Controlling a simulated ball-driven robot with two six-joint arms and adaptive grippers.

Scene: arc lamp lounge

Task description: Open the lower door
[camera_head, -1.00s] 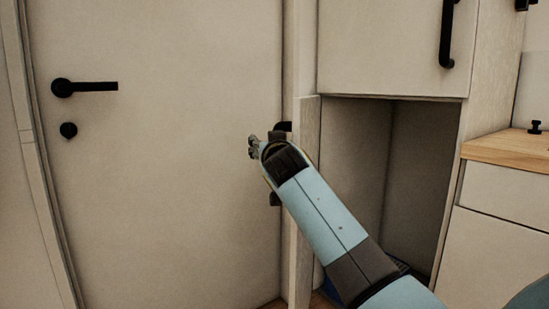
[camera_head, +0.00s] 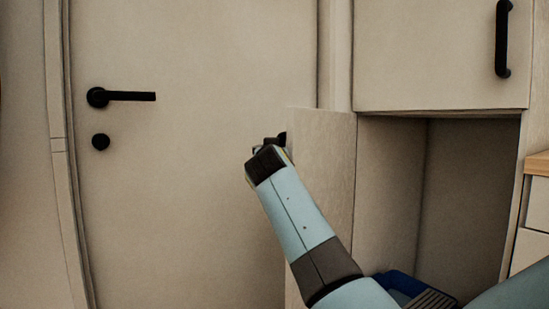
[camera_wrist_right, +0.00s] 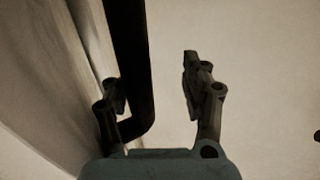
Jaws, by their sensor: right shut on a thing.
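The lower door (camera_head: 325,170) of the tall cabinet stands swung open toward the left, with its inner face showing. Behind it the lower compartment (camera_head: 470,190) is exposed. My right gripper (camera_head: 268,148) is at the door's outer side, near its free edge. In the right wrist view the dark bar handle (camera_wrist_right: 130,60) runs between the two fingers of my right gripper (camera_wrist_right: 155,90), close to the left finger. In the head view most of the handle is hidden behind the door and the gripper. My left gripper is not in view.
A closed upper door with a black handle (camera_head: 502,40) is above the compartment. A room door with a black lever (camera_head: 125,96) is at the left, behind the open door. A blue object (camera_head: 400,283) shows low at the compartment. A wooden counter (camera_head: 538,164) is at the right edge.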

